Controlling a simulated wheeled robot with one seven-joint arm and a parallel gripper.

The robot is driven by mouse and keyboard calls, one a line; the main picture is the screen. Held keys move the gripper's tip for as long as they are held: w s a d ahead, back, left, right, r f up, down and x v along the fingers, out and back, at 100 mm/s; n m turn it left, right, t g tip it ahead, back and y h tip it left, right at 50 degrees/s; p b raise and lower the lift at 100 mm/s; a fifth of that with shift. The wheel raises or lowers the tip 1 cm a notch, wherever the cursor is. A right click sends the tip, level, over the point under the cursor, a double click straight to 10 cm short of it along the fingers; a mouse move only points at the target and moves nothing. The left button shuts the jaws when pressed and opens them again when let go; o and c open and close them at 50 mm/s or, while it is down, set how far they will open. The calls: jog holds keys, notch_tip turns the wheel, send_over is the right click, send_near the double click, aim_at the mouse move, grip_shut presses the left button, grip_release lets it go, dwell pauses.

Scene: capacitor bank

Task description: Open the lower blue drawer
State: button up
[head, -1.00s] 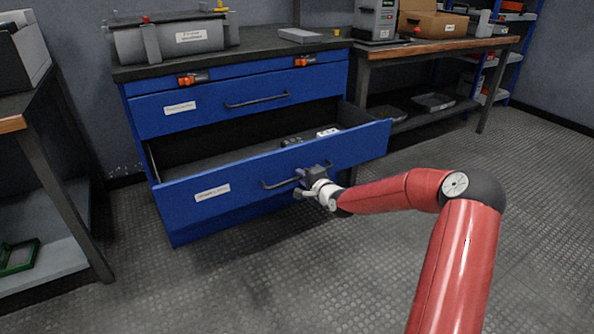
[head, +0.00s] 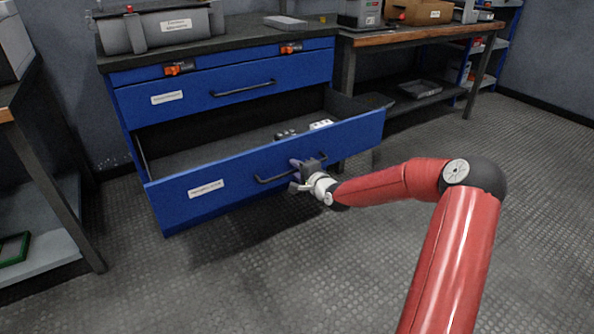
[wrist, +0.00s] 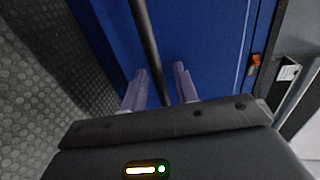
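The lower blue drawer (head: 230,183) is pulled well out of the blue cabinet in the head view. Its dark bar handle (head: 272,179) is on the front face. My gripper (head: 303,172) is at the right part of this handle. In the wrist view the handle bar (wrist: 147,35) passes between the two pale purple fingers of my gripper (wrist: 161,78). The fingers are apart, with blue showing between them and the bar, so they look open around it. The exact contact with the bar is hidden.
The upper blue drawer (head: 240,89) is closed. Small items (head: 318,125) lie inside the lower drawer. A dark-legged workbench (head: 60,200) stands at left and a wooden-topped bench (head: 420,36) at right. The floor in front of the cabinet is clear.

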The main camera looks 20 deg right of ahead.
jog(key=p+v, duration=0.1)
jog(key=v, duration=0.6)
jog(key=shift+s, duration=0.4)
jog(key=shift+d, duration=0.1)
jog(key=s+a+r+n+g+h+p, duration=0.1)
jog(key=s+a+r+n+g+p, duration=0.1)
jog(key=s+r, duration=0.5)
jog(key=s+a+r+n+g+h+p, duration=0.2)
jog(key=s+r+n, duration=0.5)
jog(key=s, duration=1.1)
jog(key=s+a+r+n+g+h+p, duration=0.1)
jog(key=s+a+r+n+g+p, duration=0.2)
jog(key=s+r, duration=0.5)
jog(key=s+n+g+p, duration=0.1)
jog(key=s+n+g, duration=0.1)
jog(key=s, duration=0.2)
jog(key=shift+s+h, duration=0.4)
